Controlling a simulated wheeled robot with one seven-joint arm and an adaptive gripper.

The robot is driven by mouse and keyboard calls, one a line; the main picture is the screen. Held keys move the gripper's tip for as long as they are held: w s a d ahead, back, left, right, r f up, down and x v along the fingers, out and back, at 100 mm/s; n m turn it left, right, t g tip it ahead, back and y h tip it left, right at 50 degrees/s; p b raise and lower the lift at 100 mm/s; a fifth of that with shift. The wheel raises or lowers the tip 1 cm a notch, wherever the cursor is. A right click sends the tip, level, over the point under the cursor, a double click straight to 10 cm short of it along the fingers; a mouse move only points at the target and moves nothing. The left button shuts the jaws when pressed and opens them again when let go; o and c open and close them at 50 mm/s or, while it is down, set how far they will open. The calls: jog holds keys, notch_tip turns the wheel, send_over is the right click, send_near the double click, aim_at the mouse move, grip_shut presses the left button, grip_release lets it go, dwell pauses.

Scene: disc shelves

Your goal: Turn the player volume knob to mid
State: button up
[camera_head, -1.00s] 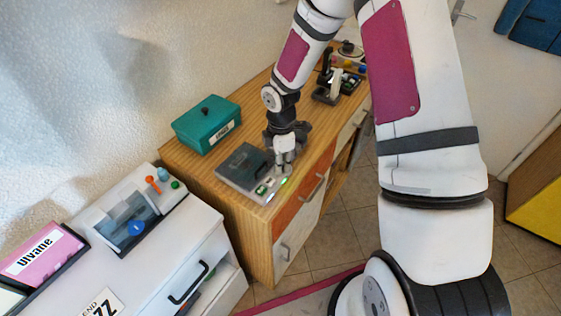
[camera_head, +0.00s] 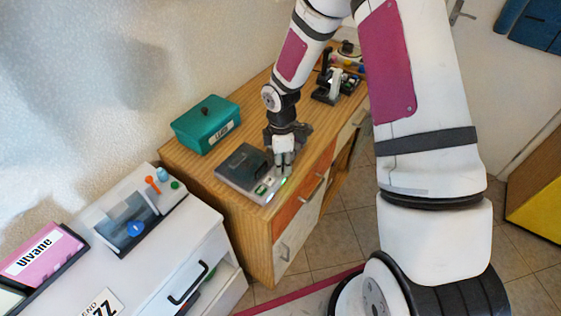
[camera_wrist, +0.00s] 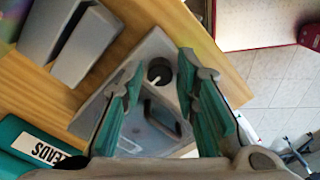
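The player (camera_head: 241,172) is a grey box with a dark lid on the wooden cabinet top, and green lights show near its right edge. In the wrist view the player's grey body (camera_wrist: 152,48) lies below my gripper. Its round dark knob (camera_wrist: 159,71), with a light top, shows between my fingers. My gripper (camera_wrist: 163,76) is open, with a green-lined finger on either side of the knob. I cannot tell whether either finger touches it. In the head view my gripper (camera_head: 284,160) is down over the player's right side and hides the knob.
A teal lidded box (camera_head: 207,124) with a label stands behind the player. A black and white device (camera_head: 333,87) stands farther right on the cabinet (camera_head: 190,170). A white cabinet with another device (camera_head: 130,222) is at lower left. The wood left of the player is clear.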

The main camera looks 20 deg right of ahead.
jog(key=shift+r, duration=0.15)
notch_tip(320, 180, up, 12)
dwell(0.6)
dwell(0.3)
jog(key=s+d+r+m+t+h, duration=0.1)
jog(key=s+r+m, duration=0.35)
jog(key=r, duration=0.45)
jog(key=s+r+m+t+h, duration=0.1)
jog(key=s+r+m+t, duration=0.15)
jog(key=s+r, duration=0.4)
jog(key=s+a+r+m+t+y, duration=0.1)
jog(key=s+r+m+t+y, duration=0.1)
jog(key=s+r+m, duration=0.6)
jog(key=shift+s+r+m, duration=0.35)
jog(key=shift+s+m, duration=0.25)
jog(key=shift+s, duration=1.55)
